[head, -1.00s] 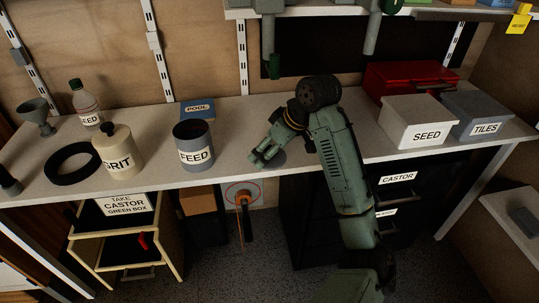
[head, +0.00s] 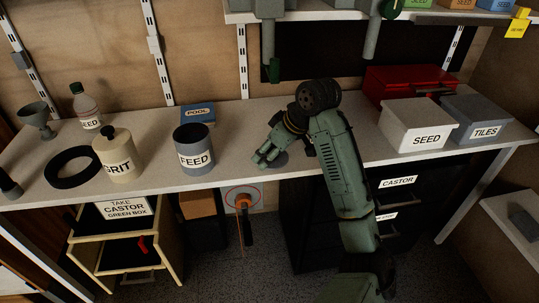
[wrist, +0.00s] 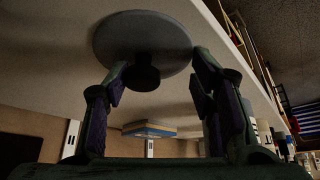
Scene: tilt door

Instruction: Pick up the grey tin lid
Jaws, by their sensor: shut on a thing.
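The grey tin lid (wrist: 142,32) is a round disc with a dark knob (wrist: 143,74). It shows large in the wrist view, at or very near the white bench top. My gripper (wrist: 161,70) has a finger on each side of the knob and is shut on the lid; the exact contact is hard to see. In the head view my gripper (head: 265,160) is low over the bench, and part of the lid (head: 282,160) shows beside it. I cannot tell whether the lid is clear of the bench.
A FEED tin (head: 193,140), GRIT canister (head: 118,158) and black ring (head: 72,168) stand to the left. A blue POOL box (head: 198,114) is behind. SEED (head: 405,115) and TILES (head: 490,110) boxes and a red case (head: 400,80) stand right. Green fixtures (head: 272,68) hang above.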

